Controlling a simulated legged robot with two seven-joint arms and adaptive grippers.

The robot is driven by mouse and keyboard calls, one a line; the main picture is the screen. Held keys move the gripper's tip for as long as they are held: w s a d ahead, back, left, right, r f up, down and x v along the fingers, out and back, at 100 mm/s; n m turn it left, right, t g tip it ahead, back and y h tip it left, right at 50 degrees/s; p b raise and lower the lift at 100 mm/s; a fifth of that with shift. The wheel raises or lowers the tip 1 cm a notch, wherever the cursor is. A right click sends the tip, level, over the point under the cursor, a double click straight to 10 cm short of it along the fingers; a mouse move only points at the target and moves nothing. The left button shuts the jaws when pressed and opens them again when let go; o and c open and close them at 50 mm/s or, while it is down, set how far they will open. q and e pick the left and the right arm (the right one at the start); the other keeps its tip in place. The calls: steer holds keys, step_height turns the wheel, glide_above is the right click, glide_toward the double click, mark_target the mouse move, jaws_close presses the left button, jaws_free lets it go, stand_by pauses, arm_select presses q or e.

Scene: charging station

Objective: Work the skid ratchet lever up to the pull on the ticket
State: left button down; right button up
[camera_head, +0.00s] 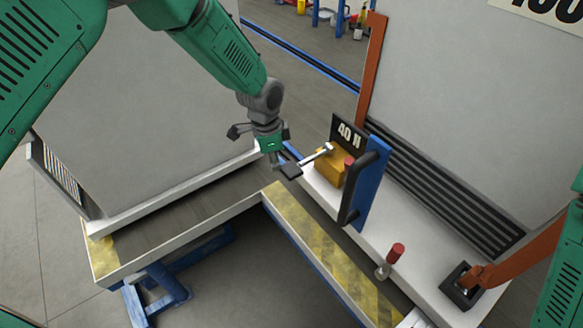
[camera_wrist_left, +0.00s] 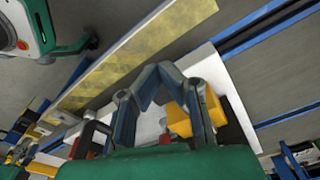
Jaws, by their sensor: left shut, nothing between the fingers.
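The yellow ratchet block (camera_head: 331,167) sits on the white skid ledge, with a thin silver lever (camera_head: 317,155) at its upper left. A black ticket (camera_head: 348,139) behind it appears to read "40 N". My left gripper (camera_head: 291,171) is shut and empty, its dark fingertips close to the lever's left end; I cannot tell whether they touch. In the left wrist view the blue fingers (camera_wrist_left: 160,70) meet at their tips, and the yellow block (camera_wrist_left: 180,120) is partly hidden behind one finger. My right gripper is not in view.
A blue upright (camera_head: 377,165) with a black handle (camera_head: 358,190) stands just right of the block. A red-topped peg (camera_head: 397,252) and an orange lever (camera_head: 500,262) stand farther right. Large grey panels rise on both sides. The yellow-striped edge (camera_head: 310,238) runs in front.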

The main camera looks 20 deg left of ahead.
arm_select(q)
step_height(320, 180, up, 8)
steer(key=a, duration=0.1)
steer(key=shift+s+r, duration=0.15)
steer(key=shift+r, duration=0.05)
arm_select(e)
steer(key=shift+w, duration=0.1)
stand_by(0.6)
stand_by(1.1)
